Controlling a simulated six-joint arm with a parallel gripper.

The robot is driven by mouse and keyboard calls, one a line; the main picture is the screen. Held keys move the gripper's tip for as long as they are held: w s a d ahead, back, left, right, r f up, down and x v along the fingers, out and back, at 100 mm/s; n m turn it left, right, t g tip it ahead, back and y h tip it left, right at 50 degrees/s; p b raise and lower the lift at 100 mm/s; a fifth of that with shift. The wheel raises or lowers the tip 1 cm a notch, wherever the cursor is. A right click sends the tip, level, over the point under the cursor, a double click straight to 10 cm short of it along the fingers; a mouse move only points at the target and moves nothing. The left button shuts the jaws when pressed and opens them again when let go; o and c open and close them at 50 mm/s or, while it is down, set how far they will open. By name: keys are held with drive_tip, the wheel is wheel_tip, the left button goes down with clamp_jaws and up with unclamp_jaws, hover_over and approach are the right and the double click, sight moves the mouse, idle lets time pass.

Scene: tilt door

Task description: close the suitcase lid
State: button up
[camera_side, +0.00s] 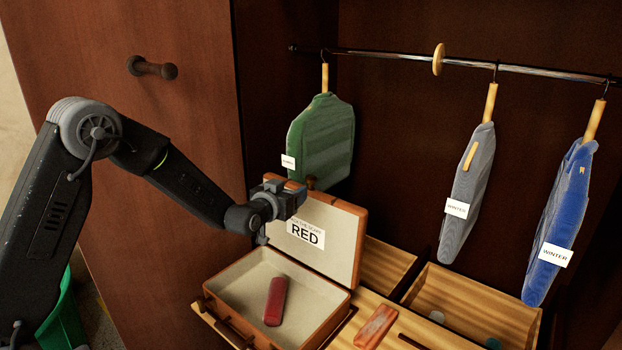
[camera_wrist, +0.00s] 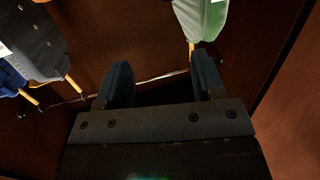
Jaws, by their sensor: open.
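The suitcase (camera_side: 325,319) is brown with a pale lining and stands open. Its lid (camera_side: 343,228) is raised at the back and bears a label reading RED. A red item (camera_side: 275,301) lies inside the base. My gripper (camera_side: 297,196) is at the top left of the lid, close to its upper edge; I cannot tell whether it touches. In the wrist view my gripper (camera_wrist: 162,85) shows two fingers spread apart with nothing between them. The suitcase is not visible in the wrist view.
A green garment (camera_side: 322,140) hangs just behind the lid, also in the wrist view (camera_wrist: 203,18). Grey (camera_side: 467,190) and blue (camera_side: 562,220) garments hang at right. A wooden drawer (camera_side: 470,300) with compartments and a reddish item (camera_side: 376,326) lie right of the suitcase.

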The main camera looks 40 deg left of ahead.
sight(309, 180)
drive_tip(key=shift+t+y, duration=0.6)
drive_tip(key=f+x, duration=0.1)
drive_tip(key=x, duration=0.4)
drive_tip(key=f+x, duration=0.1)
drive_tip(key=x, duration=0.4)
drive_tip(key=a+f+x, duration=0.1)
drive_tip(key=x, duration=0.4)
drive_tip(key=shift+w+a+f, duration=0.15)
drive_tip(key=shift+f, duration=0.05)
drive_tip(key=shift+c, duration=0.2)
clamp_jaws()
